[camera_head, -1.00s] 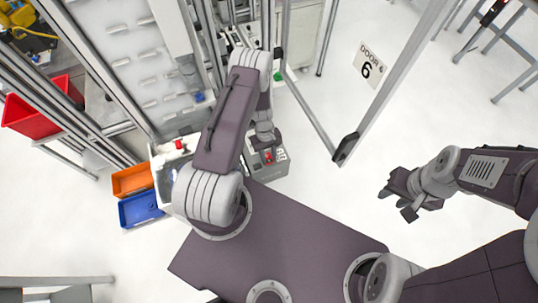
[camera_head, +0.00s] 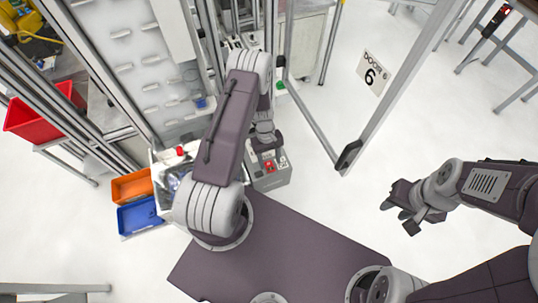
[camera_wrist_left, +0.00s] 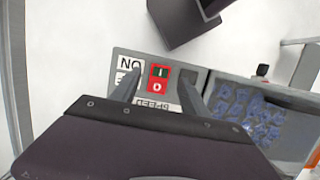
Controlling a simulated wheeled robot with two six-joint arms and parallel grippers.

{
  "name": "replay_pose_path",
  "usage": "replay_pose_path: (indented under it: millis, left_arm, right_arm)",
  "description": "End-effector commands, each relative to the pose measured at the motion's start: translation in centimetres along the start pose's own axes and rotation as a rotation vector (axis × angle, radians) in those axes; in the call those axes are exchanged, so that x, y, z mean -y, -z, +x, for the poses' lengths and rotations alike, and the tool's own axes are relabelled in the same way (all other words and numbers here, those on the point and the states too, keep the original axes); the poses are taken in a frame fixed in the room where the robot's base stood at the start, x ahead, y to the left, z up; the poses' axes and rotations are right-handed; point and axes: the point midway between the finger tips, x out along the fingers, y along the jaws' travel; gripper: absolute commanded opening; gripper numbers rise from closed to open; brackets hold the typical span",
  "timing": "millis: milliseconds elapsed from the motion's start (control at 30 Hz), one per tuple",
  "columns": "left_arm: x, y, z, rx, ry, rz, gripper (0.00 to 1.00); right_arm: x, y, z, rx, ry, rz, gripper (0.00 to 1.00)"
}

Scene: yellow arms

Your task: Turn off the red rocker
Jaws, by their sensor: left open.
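The red rocker (camera_head: 269,166) is on top of a grey control box (camera_head: 272,183), below my left gripper in the head view. In the left wrist view the rocker (camera_wrist_left: 158,79) has a dark green part marked I and a red part marked O. Labels sit beside and below it, partly covered by the fingers. My left gripper (camera_wrist_left: 160,93) is open and empty, its two fingertips showing on either side of the rocker's lower part. I cannot tell if it touches the box. My right gripper (camera_head: 398,211) hangs over bare floor, far right of the box.
An open container (camera_wrist_left: 284,132) with blue pieces adjoins the box. Orange (camera_head: 131,186) and blue (camera_head: 139,216) bins stand to the left, a red bin (camera_head: 45,112) farther left. An open framed door (camera_head: 395,85) marked 6 stands right of the box.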

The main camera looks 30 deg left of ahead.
Motion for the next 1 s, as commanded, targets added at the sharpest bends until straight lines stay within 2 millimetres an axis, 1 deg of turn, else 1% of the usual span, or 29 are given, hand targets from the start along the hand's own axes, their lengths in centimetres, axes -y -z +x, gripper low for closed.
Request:
replay_pose_path:
  millis: [33,200,300,400,900,967,1000]
  left_arm:
    - [-0.1,0.3,-0.7,-0.004,-0.004,-0.001,0.53]
    - [-0.1,0.2,-4.2,-0.005,-0.003,0.001,0.53]
    - [-0.1,0.2,-5.7,-0.004,-0.002,0.0,0.53]
    - [-0.1,0.1,-6.5,-0.002,-0.001,0.0,0.53]
    - [-0.1,0.0,-6.7,0.0,0.0,0.0,0.53]
    - [-0.1,0.0,-6.3,0.0,0.001,0.003,0.53]
    - [-0.4,0.1,-5.8,-0.004,0.0,0.011,0.53]
  right_arm:
    - [0.0,-0.1,1.0,0.0,0.0,0.0,0.36]
    - [-0.1,-0.2,2.3,0.0,0.0,0.0,0.36]
    - [-0.1,-0.3,2.6,0.0,0.0,0.0,0.36]
    - [-0.1,-0.3,2.7,0.0,0.0,0.0,0.36]
    - [-0.1,-0.3,2.6,0.0,0.0,0.0,0.36]
    - [-0.1,-0.3,3.0,0.0,0.0,0.0,0.36]
    - [-0.1,-0.4,3.7,0.0,0.0,0.0,0.36]
